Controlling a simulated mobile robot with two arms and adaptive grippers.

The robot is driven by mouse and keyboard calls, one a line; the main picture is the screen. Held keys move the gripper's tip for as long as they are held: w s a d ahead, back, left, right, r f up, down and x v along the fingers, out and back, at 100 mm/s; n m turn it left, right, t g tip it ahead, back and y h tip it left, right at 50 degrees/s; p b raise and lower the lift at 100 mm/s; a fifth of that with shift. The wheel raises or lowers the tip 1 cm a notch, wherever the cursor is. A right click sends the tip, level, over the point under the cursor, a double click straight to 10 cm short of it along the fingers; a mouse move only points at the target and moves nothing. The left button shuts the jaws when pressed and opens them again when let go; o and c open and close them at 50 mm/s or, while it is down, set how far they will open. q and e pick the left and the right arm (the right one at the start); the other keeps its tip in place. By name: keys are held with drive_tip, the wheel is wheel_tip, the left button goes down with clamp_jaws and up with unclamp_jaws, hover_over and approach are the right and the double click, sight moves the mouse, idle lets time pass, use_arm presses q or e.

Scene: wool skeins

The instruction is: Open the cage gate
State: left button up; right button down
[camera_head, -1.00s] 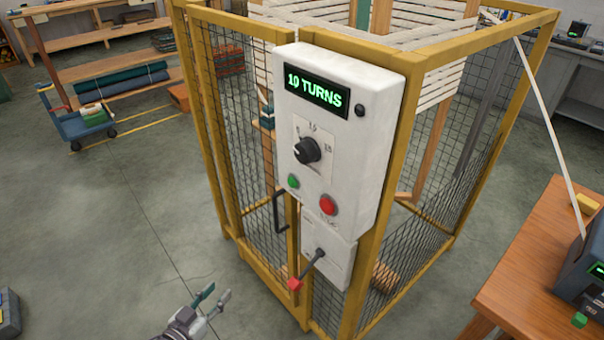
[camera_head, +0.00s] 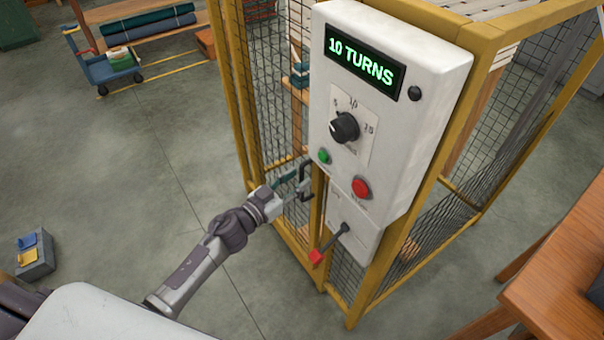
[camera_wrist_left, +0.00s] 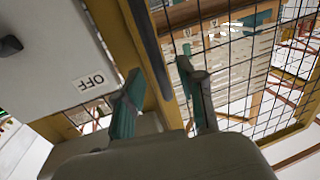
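The cage gate is a mesh panel in a yellow frame (camera_head: 225,85) on the cage's left face, and it looks closed. Its dark handle (camera_head: 309,186) stands beside the control box. My left gripper (camera_head: 300,183) is at this handle. In the left wrist view, its two green-padded fingers (camera_wrist_left: 160,100) are spread, with the dark handle bar (camera_wrist_left: 146,45) between them; I cannot tell whether either touches it. A lever with a red knob (camera_head: 316,256) sits on the small lower box, angled down-left. My right gripper is not in view.
The white control box (camera_head: 425,115) shows "10 TURNS" and has a dial, a green button and a red button close to my left gripper. An "OFF" label (camera_wrist_left: 90,82) shows in the wrist view. A wooden table (camera_head: 565,270) stands at right.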

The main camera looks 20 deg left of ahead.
use_arm(q)
drive_tip(key=shift+x, duration=1.2)
clamp_jaws()
